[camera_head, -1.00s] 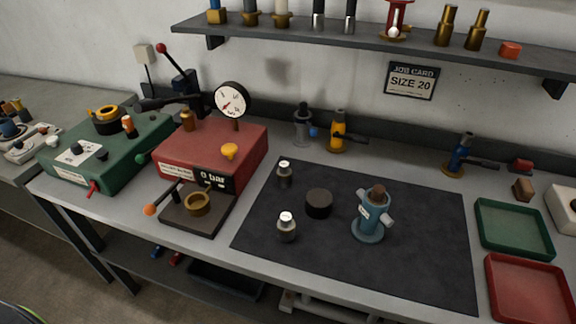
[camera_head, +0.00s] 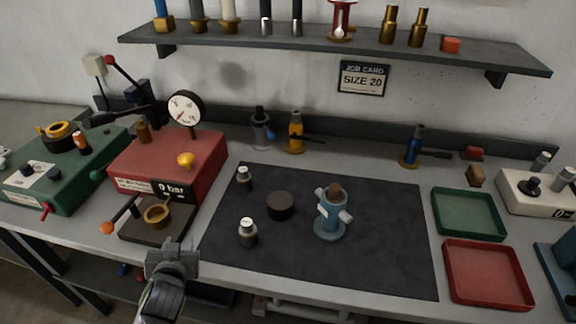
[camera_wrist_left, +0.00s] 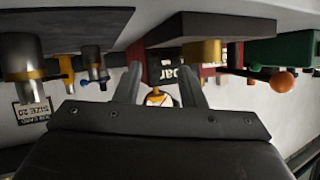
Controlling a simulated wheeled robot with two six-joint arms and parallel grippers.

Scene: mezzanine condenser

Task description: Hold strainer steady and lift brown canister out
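The strainer (camera_head: 328,222) is a teal-blue upright body with side stubs and a round base, standing on the dark mat. The brown canister (camera_head: 335,188) sits in its top, with only its upper end showing. My left gripper (camera_head: 172,250) is at the bench's front edge, left of the mat and well apart from the strainer. In the left wrist view its two fingers (camera_wrist_left: 160,88) stand apart with nothing held between them. My right gripper is in neither view.
A black puck (camera_head: 280,206) and two small metal-capped fittings (camera_head: 247,233) stand on the mat (camera_head: 380,260) left of the strainer. The red gauge box (camera_head: 180,160) is behind my left gripper. A green tray (camera_head: 468,214) and a red tray (camera_head: 488,274) lie at right.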

